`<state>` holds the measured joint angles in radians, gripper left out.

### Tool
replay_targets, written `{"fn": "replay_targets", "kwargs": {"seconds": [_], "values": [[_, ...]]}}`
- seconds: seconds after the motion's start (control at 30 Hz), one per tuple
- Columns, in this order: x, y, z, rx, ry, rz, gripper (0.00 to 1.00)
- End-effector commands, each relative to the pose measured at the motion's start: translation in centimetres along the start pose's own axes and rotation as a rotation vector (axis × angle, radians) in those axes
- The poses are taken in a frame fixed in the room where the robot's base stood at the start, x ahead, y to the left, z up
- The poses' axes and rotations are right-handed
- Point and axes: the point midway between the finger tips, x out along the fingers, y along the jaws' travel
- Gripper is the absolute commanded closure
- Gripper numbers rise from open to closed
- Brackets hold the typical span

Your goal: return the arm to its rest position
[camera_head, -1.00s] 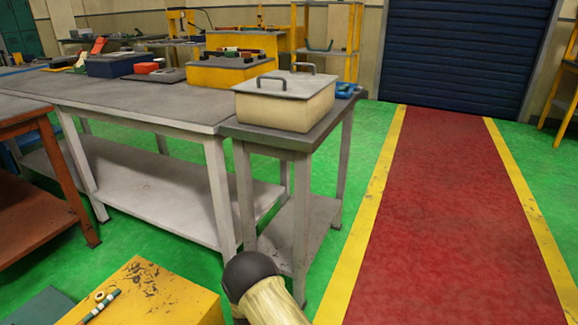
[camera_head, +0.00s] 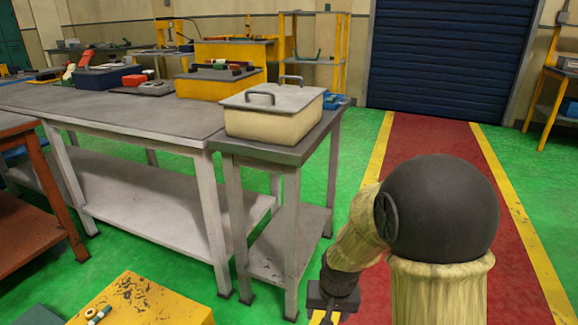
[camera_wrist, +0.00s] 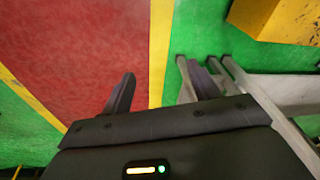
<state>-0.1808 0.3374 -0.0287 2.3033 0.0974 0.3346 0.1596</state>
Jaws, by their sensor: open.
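My arm (camera_head: 440,215) stands large in the right half of the head view, with its black joint raised and bent. Its forearm slopes down to the left to a dark wrist part near the bottom edge. The fingertips cannot be made out there. In the wrist view my gripper (camera_wrist: 163,88) has its two dark fingers well apart with nothing between them. It hangs over the floor, with the red walkway (camera_wrist: 80,50) and its yellow border line below.
A small grey table (camera_head: 265,150) bearing a cream lidded box (camera_head: 270,122) stands left of my arm. A long grey workbench (camera_head: 110,115) adjoins it. A yellow block (camera_head: 140,305) is at the lower left. The red walkway (camera_head: 425,135) is clear up to the blue shutter.

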Motion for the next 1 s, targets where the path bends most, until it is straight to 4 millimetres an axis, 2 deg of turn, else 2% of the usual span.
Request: {"fn": "replay_targets", "kwargs": {"seconds": [0.03,0.2,0.53,0.87,1.0], "values": [[-1.6,1.1,0.8,-0.008,0.014,0.003,0.39],[-4.6,3.8,3.3,-0.047,0.041,0.016,0.39],[-8.1,7.0,7.4,-0.101,0.074,0.047,0.39],[-13.3,6.4,6.2,-0.101,0.071,0.045,0.39],[-16.4,6.2,5.8,-0.1,0.071,0.045,0.39]]}}
